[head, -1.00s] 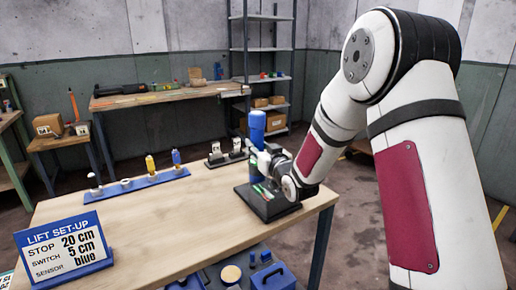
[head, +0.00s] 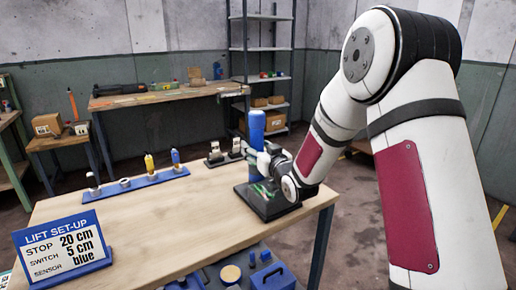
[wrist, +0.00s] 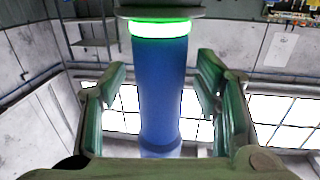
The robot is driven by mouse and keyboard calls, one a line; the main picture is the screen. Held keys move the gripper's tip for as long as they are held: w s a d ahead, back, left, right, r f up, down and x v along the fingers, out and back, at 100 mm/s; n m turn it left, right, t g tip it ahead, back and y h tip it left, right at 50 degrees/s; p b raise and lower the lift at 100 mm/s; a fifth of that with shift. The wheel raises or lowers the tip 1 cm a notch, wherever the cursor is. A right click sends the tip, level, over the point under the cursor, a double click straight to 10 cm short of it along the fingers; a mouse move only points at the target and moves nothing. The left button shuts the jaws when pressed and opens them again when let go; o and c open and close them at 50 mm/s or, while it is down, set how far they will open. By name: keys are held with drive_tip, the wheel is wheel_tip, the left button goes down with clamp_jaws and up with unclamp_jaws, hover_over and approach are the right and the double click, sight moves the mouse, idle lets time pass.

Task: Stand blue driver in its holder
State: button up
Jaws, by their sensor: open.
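A blue-handled driver (head: 175,157) stands upright at the right end of a blue holder rail (head: 136,185) on the workbench. A yellow-handled driver (head: 149,163) stands beside it. My gripper (wrist: 158,105) is far to the right of the rail, close to a blue column (head: 257,128) on a black base. In the wrist view, the blue column (wrist: 163,90) with a glowing green ring shows between my two spread fingers, with gaps on both sides. My fingers hold nothing.
The wooden bench top (head: 150,240) is clear at front. Two small metal-topped parts (head: 225,152) stand behind the column's base. A lift set-up sign (head: 63,247) stands at front left. A blue toolbox (head: 272,278) and other items lie below the bench edge.

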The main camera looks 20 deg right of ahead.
drive_tip(key=s, duration=0.4)
drive_tip(key=s+d, duration=0.1)
drive_tip(key=s, duration=0.2)
drive_tip(key=s+d, duration=0.1)
drive_tip(key=s, duration=0.3)
drive_tip(key=shift+s+r, duration=0.15)
drive_tip(key=shift+s, duration=0.2)
drive_tip(key=s+r+g+h+p, duration=0.1)
drive_tip(key=s+r+g+p, duration=0.2)
drive_tip(key=s, duration=1)
drive_tip(key=s+a+r+m+g+h+p, duration=0.1)
drive_tip(key=s+r+g+p, duration=0.2)
drive_tip(key=s, duration=1.1)
drive_tip(key=s+r+g+h+p, duration=0.1)
drive_tip(key=s+r+g+p, duration=0.2)
drive_tip(key=s, duration=1)
wheel_tip(320, 180, up, 4)
drive_tip(key=g, duration=0.4)
drive_tip(key=shift+s+a+f+m, duration=0.25)
drive_tip(key=shift+a+m, duration=0.15)
